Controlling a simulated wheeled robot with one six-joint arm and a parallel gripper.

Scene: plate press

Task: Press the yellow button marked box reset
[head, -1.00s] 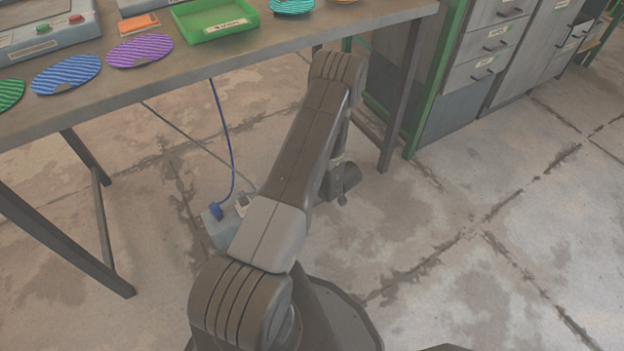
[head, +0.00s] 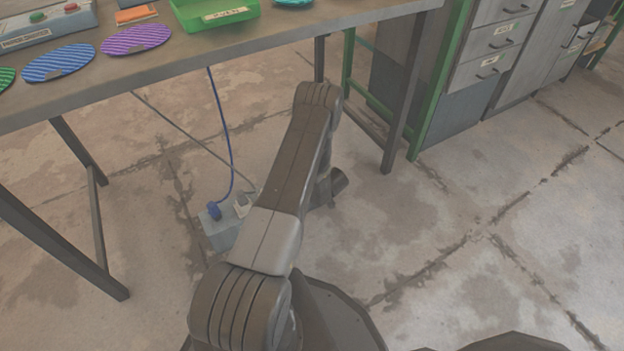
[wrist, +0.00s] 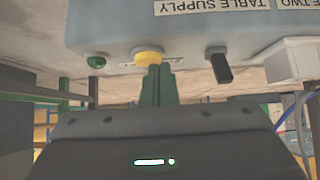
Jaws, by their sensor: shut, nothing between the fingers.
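In the wrist view, a round yellow button (wrist: 148,57) sits on the face of a grey box (wrist: 115,27) labelled TABLE SUPPLY, whose lettering appears upside down. The small label by the button is partly covered and unreadable. My gripper (wrist: 158,68) is shut and empty, its green fingers side by side. Its tips overlap the button's lower edge in the picture; I cannot tell whether they touch.
A green button (wrist: 97,62) and a black switch (wrist: 219,66) flank the yellow button. A white block (wrist: 290,65) and a blue cable are at right. In the head view, a small box (head: 218,232) with a blue plug lies under the table (head: 290,42). Floor at right is clear.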

